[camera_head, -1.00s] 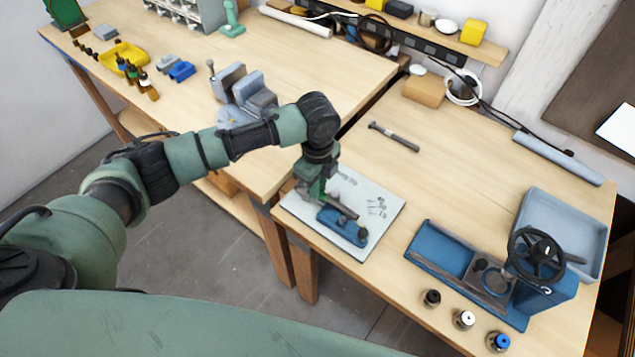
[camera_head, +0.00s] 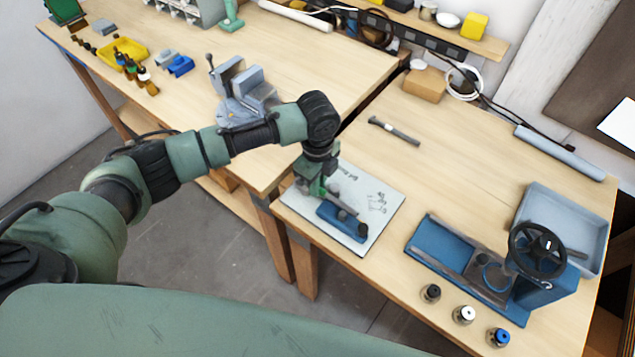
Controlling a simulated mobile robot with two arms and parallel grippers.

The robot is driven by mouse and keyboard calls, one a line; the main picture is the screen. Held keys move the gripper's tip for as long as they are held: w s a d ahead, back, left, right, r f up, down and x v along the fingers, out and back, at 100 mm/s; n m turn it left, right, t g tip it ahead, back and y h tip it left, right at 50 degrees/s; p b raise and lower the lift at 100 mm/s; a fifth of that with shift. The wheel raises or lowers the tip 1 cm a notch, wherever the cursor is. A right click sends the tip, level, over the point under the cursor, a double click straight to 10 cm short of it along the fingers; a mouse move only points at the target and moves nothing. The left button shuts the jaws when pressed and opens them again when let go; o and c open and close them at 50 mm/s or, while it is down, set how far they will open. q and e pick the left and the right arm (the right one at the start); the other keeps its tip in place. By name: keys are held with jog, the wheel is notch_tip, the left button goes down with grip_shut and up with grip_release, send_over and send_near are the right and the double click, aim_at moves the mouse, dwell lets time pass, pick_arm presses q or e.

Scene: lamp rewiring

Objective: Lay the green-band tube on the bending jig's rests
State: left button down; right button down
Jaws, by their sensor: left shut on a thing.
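My left gripper (camera_head: 319,189) is above the pale sheet on the right-hand bench, pointing down. It is shut on a thin dark tube (camera_head: 344,207), which sticks out toward the lower right. A green band on it cannot be made out at this size. The tube is over or close to a small blue block-like fixture (camera_head: 340,224) on the sheet; whether they touch cannot be told. This fixture may be the bending jig, but its rests are hidden or too small to see. My right gripper is not in view.
The pale sheet (camera_head: 380,222) carries printed marks. To the right stand a blue press with a black handwheel (camera_head: 538,251), a grey-blue tray (camera_head: 588,212) and three capped pieces (camera_head: 464,314). A hammer-like tool (camera_head: 394,131) lies behind. A vise (camera_head: 243,90) is on the other bench.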

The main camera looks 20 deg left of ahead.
pick_arm(q)
jog(key=shift+f, duration=0.25)
jog(key=c, duration=1.3)
grip_release()
jog(key=shift+c, duration=0.2)
notch_tip(320, 180, up, 8)
jog(key=shift+f+b, duration=0.1)
jog(key=shift+b, duration=0.9)
